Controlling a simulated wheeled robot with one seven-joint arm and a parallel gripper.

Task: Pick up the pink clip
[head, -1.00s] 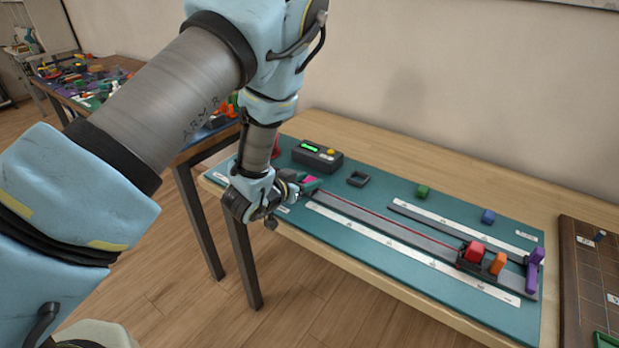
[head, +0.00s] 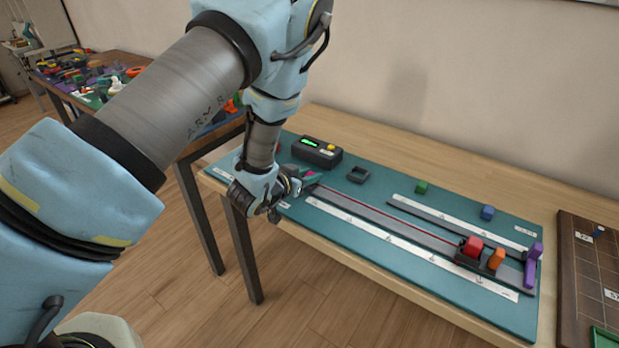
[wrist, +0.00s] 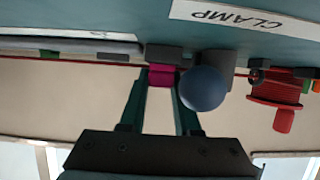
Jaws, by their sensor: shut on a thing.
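The pink clip (wrist: 161,77) sits between the two dark green fingers of my gripper (wrist: 160,84) in the wrist view. The fingers are shut on it. A dark block is right behind the clip, and a thin red cord (wrist: 95,62) runs up to this spot from the left. A round blue-grey knob (wrist: 203,88) partly hides one finger. In the head view, my gripper (head: 309,178) is low at the left end of the long track, and only a small bit of pink (head: 309,174) shows.
A red spool (wrist: 276,98) stands beside the knob. A CLAMP label (wrist: 228,16) lies on the teal mat (head: 375,197). A dark box with a green display (head: 317,152) and a small square frame (head: 359,174) are behind. Red (head: 473,246), orange (head: 496,260) and purple (head: 533,266) pieces are at the track's far end.

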